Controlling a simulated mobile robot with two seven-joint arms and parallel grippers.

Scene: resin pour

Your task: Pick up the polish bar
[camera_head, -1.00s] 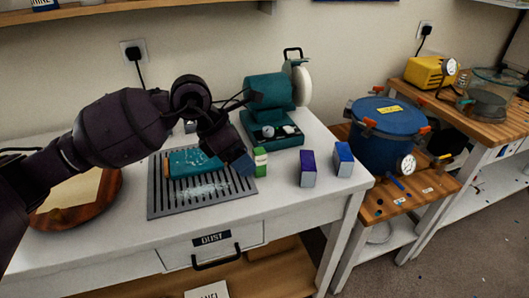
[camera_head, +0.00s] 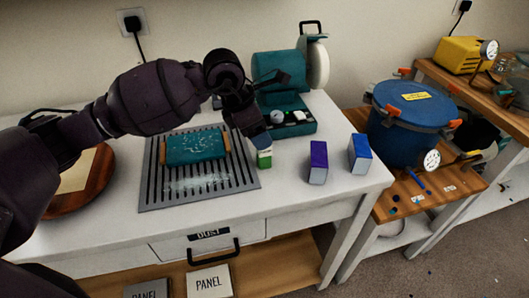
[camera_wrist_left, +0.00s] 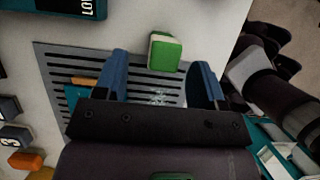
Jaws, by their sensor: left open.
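Three small bars stand on the white bench: a green and white one (camera_head: 264,158), a purple one (camera_head: 318,163) and a blue one (camera_head: 360,154). The pictures do not show which is named the polish bar. My left gripper (camera_head: 256,139) is open, just above and behind the green bar in the head view. In the left wrist view, the green bar (camera_wrist_left: 165,53) shows between the tips of the two blue fingers (camera_wrist_left: 161,62), with gaps on both sides. No contact shows. My right gripper is out of view.
A teal block with wooden ends (camera_head: 194,147) lies on a slotted grey grate (camera_head: 160,201) left of the green bar. A teal buffing machine (camera_head: 283,103) stands behind. A blue pot (camera_head: 397,140) stands on the side table. The bench front is clear.

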